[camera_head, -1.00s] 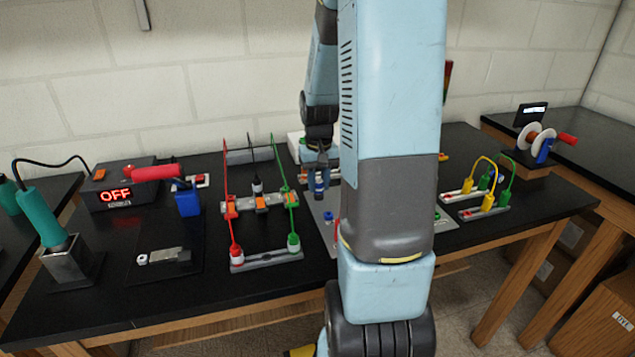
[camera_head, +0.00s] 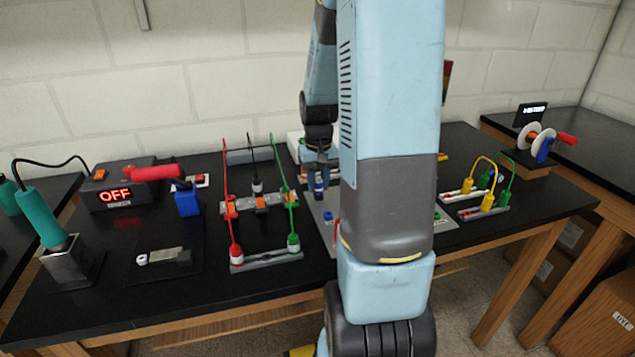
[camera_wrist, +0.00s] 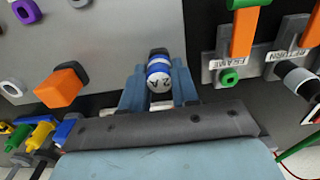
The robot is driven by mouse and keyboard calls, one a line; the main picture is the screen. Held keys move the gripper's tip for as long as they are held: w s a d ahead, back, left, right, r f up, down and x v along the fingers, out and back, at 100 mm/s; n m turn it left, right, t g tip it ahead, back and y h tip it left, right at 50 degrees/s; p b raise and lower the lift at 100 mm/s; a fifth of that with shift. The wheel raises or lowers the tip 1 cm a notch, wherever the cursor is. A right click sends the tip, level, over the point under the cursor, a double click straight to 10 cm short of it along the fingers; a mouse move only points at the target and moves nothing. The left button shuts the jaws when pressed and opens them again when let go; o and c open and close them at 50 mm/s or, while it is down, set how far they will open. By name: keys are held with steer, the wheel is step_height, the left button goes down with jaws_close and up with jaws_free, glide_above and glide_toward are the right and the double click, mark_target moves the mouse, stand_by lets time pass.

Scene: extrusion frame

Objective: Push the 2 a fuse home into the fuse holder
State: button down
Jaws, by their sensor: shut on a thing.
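The 2 A fuse (camera_wrist: 160,74) is white with a blue band and a "2 A" mark on its end, which faces the wrist camera. My gripper (camera_wrist: 158,88) is shut on it, one blue finger on each side. In the head view my gripper (camera_head: 318,178) is low over the grey panel (camera_head: 328,238), beside my large arm link. A dark part shows just beyond the fuse in the wrist view; I cannot tell if it is the fuse holder. The fuse's far end is hidden, so its seating cannot be seen.
An orange block (camera_wrist: 62,88) and a purple ring (camera_wrist: 25,11) are on the panel in the wrist view. The terminal rack with red and green leads (camera_head: 266,258) stands left of my gripper. A box reading "OFF" (camera_head: 117,195) is farther left.

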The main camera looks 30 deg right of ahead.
steer(key=shift+f, duration=0.45)
steer(key=c, duration=0.8)
jaws_free()
step_height(320, 180, up, 14)
steer(key=shift+f, duration=0.1)
stand_by(0.5)
steer(key=s+a+r+n+t, duration=0.1)
steer(key=s+a+r+t, duration=0.1)
steer(key=s+a, duration=0.3)
steer(key=s+a+r+n+t, duration=0.1)
steer(key=s+a+r, duration=0.2)
steer(key=s+a, duration=0.3)
steer(key=s+a+r+n+t, duration=0.1)
steer(key=s+a+r+t, duration=0.1)
steer(key=s+a, duration=0.3)
steer(key=shift+s+a+r+t, duration=0.2)
steer(key=shift+s+r+t, duration=0.1)
steer(key=shift+s+r, duration=0.45)
